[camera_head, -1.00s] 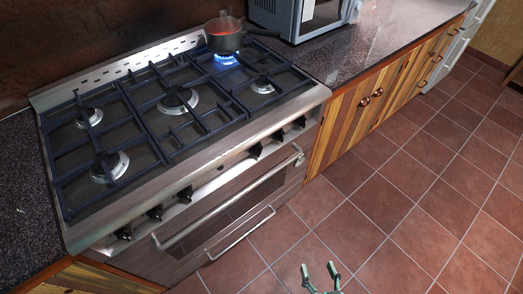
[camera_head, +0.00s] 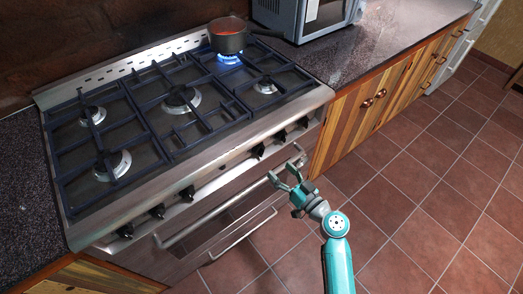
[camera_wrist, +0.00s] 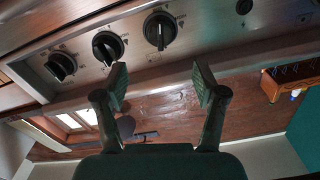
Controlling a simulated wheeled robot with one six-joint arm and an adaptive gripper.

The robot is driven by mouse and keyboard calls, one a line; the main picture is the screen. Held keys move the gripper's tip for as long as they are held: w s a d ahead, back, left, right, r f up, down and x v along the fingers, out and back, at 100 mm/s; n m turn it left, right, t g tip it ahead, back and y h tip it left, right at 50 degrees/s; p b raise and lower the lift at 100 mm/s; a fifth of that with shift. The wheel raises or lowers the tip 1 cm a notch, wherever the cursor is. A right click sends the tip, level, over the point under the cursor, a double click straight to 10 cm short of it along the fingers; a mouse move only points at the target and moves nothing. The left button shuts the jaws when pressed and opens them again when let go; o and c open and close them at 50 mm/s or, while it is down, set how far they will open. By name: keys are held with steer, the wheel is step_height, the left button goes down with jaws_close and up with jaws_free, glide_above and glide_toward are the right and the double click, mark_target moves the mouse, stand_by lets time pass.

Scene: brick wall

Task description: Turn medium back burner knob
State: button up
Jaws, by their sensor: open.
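The stove's front panel (camera_head: 225,172) carries two groups of black knobs. The right group has a left knob (camera_head: 257,152), a middle knob (camera_head: 280,136) and a right knob (camera_head: 303,122). No label tells me which knob serves the medium back burner. My gripper (camera_head: 282,170) is open and empty in front of the oven door, below the right group. In the wrist view its fingers (camera_wrist: 160,84) are apart, with a knob (camera_wrist: 160,30) ahead between them, not touched. Another knob (camera_wrist: 108,47) and a further one (camera_wrist: 60,66) are to its left.
A pot (camera_head: 228,36) with red contents stands over the lit blue flame (camera_head: 229,59) at the back right. The oven handle (camera_head: 225,207) runs below the knobs, close to my gripper. A microwave (camera_head: 300,18) is on the counter. The tiled floor (camera_head: 430,180) is open to the right.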

mark_target(263, 153)
steer(key=x, duration=1)
steer(key=shift+w+a, duration=0.25)
steer(key=shift+w, duration=0.05)
steer(key=shift+c, duration=0.2)
steer(key=c, duration=1.1)
